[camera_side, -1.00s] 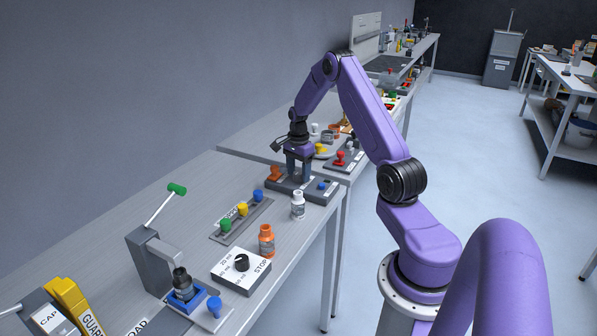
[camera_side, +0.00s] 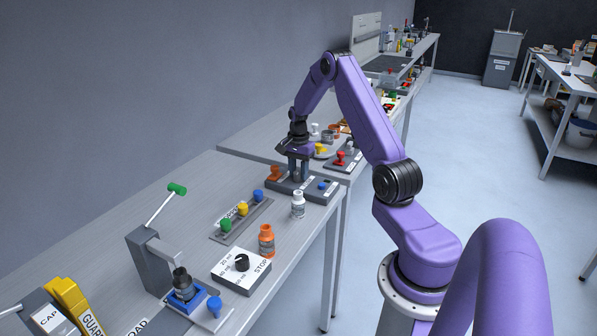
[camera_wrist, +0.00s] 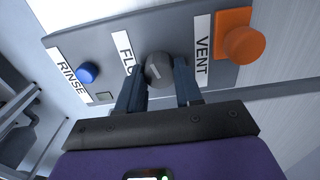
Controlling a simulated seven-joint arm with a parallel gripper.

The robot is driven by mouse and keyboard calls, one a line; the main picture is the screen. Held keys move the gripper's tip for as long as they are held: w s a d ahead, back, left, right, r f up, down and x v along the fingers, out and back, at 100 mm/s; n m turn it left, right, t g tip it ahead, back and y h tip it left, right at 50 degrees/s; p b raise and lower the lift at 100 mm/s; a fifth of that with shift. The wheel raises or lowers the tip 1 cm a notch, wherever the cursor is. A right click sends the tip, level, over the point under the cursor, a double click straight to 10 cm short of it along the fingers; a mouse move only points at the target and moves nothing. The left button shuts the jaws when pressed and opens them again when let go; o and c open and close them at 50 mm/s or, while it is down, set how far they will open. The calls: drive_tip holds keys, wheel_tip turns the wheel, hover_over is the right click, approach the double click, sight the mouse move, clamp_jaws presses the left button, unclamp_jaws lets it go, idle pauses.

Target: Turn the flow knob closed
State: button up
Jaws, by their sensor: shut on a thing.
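In the wrist view a round dark grey knob (camera_wrist: 158,68) with a light line across it sits on a grey panel (camera_wrist: 150,25). It lies beside a white label (camera_wrist: 125,50) that begins "FL"; the rest is hidden. My gripper (camera_wrist: 161,76) is shut on this knob, one finger on each side of it. In the side view my gripper (camera_side: 299,175) points straight down at the panel (camera_side: 318,196) near the bench edge, and its fingers hide the knob.
On the panel, an orange button (camera_wrist: 244,43) by "VENT" is close to the right finger; a blue button (camera_wrist: 87,72) by "RINSE" is farther left. A white bottle (camera_side: 298,204), an orange bottle (camera_side: 266,240) and a black dial (camera_side: 242,262) stand nearer the camera.

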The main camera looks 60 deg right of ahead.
sight(297, 172)
drive_tip(key=n, duration=0.7)
drive_tip(key=shift+w, duration=0.1)
drive_tip(key=n, duration=0.4)
drive_tip(key=shift+n, duration=1.9)
drive_tip(key=o, duration=1)
drive_tip(key=shift+o, duration=0.2)
drive_tip(key=shift+a, duration=0.1)
drive_tip(key=shift+r, duration=0.1)
wheel_tip(297, 172, up, 17)
drive_tip(key=shift+r, duration=0.15)
